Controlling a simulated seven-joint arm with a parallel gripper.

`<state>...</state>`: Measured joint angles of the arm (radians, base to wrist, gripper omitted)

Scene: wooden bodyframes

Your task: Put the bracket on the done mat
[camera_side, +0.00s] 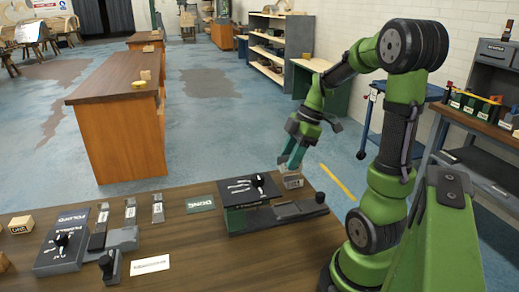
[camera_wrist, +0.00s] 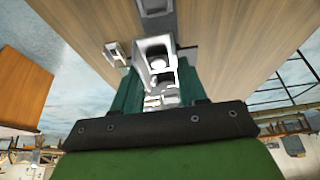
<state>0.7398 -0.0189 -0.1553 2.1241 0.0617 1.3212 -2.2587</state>
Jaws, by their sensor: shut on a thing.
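My gripper (camera_side: 291,168) is shut on a pale grey piece, which I take to be the bracket (camera_side: 292,182), at the far right edge of the bench. In the wrist view the bracket (camera_wrist: 156,58) sits between the green fingers and shows openings in its body. A small dark green mat with pale lettering (camera_side: 200,203) lies on the bench to the left of my gripper. Its word is hard to read; it may be the done mat. I cannot tell whether the bracket touches the bench or hangs just above it.
Bare wood lies in front.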

